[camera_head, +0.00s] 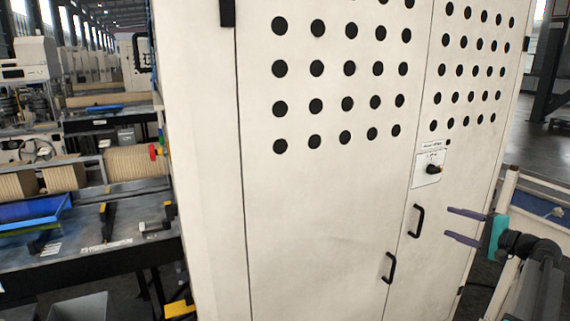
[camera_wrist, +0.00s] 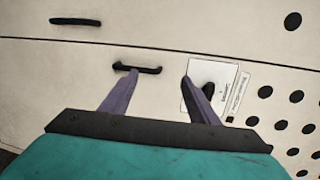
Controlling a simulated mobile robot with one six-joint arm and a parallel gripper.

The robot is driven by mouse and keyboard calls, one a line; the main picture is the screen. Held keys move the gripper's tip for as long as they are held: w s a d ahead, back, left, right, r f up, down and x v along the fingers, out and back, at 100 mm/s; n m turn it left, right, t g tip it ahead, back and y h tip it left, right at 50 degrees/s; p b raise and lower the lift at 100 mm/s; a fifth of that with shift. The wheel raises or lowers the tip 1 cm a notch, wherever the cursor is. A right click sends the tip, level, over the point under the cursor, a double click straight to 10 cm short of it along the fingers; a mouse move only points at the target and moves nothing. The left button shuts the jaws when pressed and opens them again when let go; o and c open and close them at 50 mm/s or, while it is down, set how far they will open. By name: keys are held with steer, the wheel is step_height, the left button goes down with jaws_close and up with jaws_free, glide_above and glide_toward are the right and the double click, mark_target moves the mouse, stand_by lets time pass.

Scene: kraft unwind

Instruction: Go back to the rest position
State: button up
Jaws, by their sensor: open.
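My gripper (camera_head: 464,226) shows at the lower right of the head view, in front of the white cabinet (camera_head: 320,210). Its two purple-grey fingers are apart with nothing between them. In the wrist view my gripper (camera_wrist: 158,92) points at the cabinet front (camera_wrist: 60,60). A black door handle (camera_wrist: 138,68) shows near the left fingertip, and the black rotary switch (camera_wrist: 208,91) on its white plate shows by the right finger, partly covered. I cannot tell whether a fingertip touches the cabinet. In the head view the switch (camera_head: 433,169) sits above the handle (camera_head: 416,221).
A second black handle (camera_head: 389,267) is on the left door. Both doors look shut, with rows of round black holes above. At the left is a workbench (camera_head: 95,258) with kraft rolls (camera_head: 135,162) and a blue tray (camera_head: 35,212). A railed frame (camera_head: 540,195) stands at the right.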

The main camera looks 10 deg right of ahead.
steer(key=w+a+f+n+g+y, duration=0.1)
steer(key=w+a+f+g, duration=0.25)
steer(key=a+f, duration=0.85)
steer(key=s+a+f+n+g+y+b, duration=0.1)
steer(key=s+a+f+n+g+b, duration=0.2)
steer(key=a+f, duration=1.1)
steer(key=s+a+f+n+g, duration=0.1)
steer(key=s+a+f+g, duration=0.3)
steer(key=a+f, duration=1.1)
steer(key=s+a+f+n+g+h+b, duration=0.1)
steer(key=s+a+f+n+g, duration=0.2)
steer(key=s+f, duration=0.45)
steer(key=s+a+f+n+g+h+b, duration=0.1)
steer(key=s+a+f+g, duration=0.3)
steer(key=f, duration=0.6)
steer(key=s+a+f+n+g+h, duration=0.1)
steer(key=s+f+n, duration=0.1)
steer(key=s, duration=0.5)
steer(key=s+a+f+n+g+h+b, duration=0.1)
steer(key=s+a+f+n+h, duration=0.1)
steer(key=s+f, duration=0.2)
steer(key=s+a+f+n+g+h+b, duration=0.1)
steer(key=s+f+n+h, duration=0.1)
steer(key=s, duration=0.7)
steer(key=shift+s+a+f+g, duration=0.35)
steer(key=shift+f, duration=0.25)
steer(key=shift+d, duration=0.1)
